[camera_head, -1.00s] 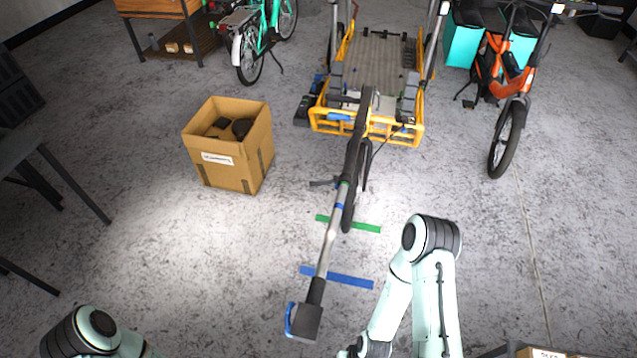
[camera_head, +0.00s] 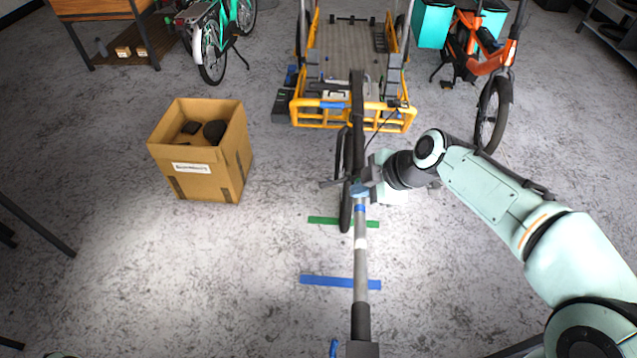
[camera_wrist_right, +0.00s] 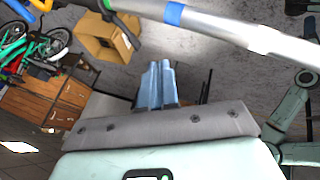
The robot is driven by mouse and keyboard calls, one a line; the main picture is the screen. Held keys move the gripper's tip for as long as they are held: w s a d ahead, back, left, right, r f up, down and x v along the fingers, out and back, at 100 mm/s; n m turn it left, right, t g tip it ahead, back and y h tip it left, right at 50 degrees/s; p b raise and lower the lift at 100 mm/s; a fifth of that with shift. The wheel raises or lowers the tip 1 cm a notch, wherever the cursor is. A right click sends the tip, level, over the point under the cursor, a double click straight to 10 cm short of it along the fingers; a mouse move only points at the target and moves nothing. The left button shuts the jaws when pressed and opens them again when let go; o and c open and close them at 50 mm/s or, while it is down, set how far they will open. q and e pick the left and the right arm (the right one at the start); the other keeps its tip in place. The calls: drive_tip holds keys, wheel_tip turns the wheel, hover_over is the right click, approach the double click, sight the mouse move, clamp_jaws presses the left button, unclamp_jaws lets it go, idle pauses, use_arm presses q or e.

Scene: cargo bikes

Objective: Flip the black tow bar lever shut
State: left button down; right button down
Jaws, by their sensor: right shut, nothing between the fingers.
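The tow bar (camera_head: 360,270) is a grey tube with a black end at the bottom edge. It runs up the head view to a dark wheel and the yellow cargo bike frame (camera_head: 310,115). A short dark piece (camera_head: 332,183) sticks out left of the bar; I cannot tell whether it is the black lever. My right gripper (camera_head: 361,189) is at the bar near its blue band (camera_head: 360,208), hiding part of it. In the wrist view its blue fingers (camera_wrist_right: 155,85) are shut and empty, with the bar (camera_wrist_right: 235,35) across the top.
An open cardboard box (camera_head: 210,175) stands on the floor left of the bar. An orange bike (camera_head: 490,70) stands at the back right and a green bike (camera_head: 215,45) at the back left. Green and blue floor strips lie under the bar. Floor between box and bar is clear.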

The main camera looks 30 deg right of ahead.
drive_tip(key=shift+s+r+n, duration=0.25)
drive_tip(key=shift+r+n, duration=0.05)
drive_tip(key=shift+r, duration=0.45)
approach(332, 184)
drive_tip(key=s+a+f, duration=0.1)
drive_tip(key=a+f, duration=0.4)
drive_tip(key=w, duration=0.2)
drive_tip(key=w+d, duration=0.1)
drive_tip(key=w, duration=0.1)
drive_tip(key=shift+d+f, duration=0.1)
drive_tip(key=shift+f, duration=0.1)
